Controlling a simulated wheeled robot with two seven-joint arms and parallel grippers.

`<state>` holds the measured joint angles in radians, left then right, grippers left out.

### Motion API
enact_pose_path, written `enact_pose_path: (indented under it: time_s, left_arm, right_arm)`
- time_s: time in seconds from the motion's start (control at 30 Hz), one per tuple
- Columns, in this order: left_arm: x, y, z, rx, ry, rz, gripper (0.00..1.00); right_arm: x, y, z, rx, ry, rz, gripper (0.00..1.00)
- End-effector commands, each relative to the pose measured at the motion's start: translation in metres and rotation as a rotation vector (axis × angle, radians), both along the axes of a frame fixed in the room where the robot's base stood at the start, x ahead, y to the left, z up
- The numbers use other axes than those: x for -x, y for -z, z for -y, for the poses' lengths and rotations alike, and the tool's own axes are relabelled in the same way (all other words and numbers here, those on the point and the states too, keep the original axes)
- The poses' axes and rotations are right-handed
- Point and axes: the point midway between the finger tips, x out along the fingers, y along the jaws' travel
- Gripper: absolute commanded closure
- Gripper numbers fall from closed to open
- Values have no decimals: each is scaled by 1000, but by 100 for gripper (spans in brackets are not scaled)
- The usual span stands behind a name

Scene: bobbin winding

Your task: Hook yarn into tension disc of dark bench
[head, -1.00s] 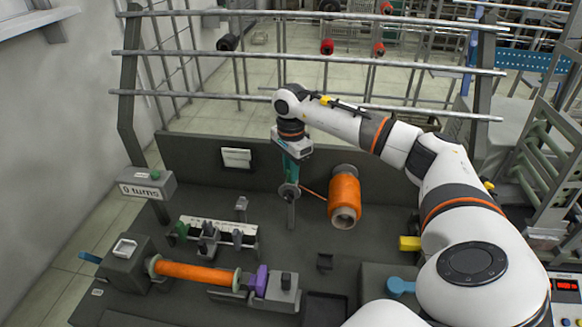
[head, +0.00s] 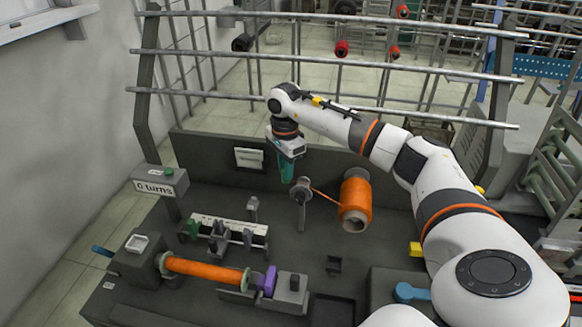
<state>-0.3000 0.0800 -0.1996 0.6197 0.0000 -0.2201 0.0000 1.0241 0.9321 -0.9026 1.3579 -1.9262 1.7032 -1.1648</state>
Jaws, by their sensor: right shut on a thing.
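The dark bench (head: 205,300) fills the lower part of the head view. A strand of orange yarn (head: 322,194) runs left from the cone to the grey tension disc (head: 301,186), which sits on a short post. My right gripper (head: 287,178), with teal fingers, is shut on the yarn just behind and left of the disc. The yarn between the fingers is too small to see, and I cannot tell whether it is seated in the disc. My left gripper is not in view.
An orange-wound bobbin (head: 205,270) lies on the winder at front left, by a purple piece (head: 266,281). A scale with small clamps (head: 228,228) stands behind it. Metal rails (head: 330,62) cross behind the bench.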

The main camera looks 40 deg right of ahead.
Motion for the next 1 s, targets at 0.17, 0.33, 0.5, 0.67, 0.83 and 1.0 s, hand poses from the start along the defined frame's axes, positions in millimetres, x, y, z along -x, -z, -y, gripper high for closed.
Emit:
enact_pose_path:
  time_s: [0.17, 0.33, 0.5, 0.67, 0.83, 1.0]
  left_arm:
    - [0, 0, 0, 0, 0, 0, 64]
    - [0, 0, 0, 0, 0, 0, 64]
    - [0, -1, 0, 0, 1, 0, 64]
    - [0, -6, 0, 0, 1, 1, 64]
    - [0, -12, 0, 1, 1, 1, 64]
    - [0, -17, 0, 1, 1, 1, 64]
  right_arm:
    - [-4, -1, -3, 0, 0, 1, 98]
    - [-4, -1, -3, 0, 0, 1, 98]
    - [-4, -2, -3, 0, 0, 1, 98]
    - [-5, -8, -4, 0, 0, 2, 98]
    - [-6, -17, -5, 0, 0, 2, 98]
    - [-8, -25, -6, 0, 0, 1, 98]
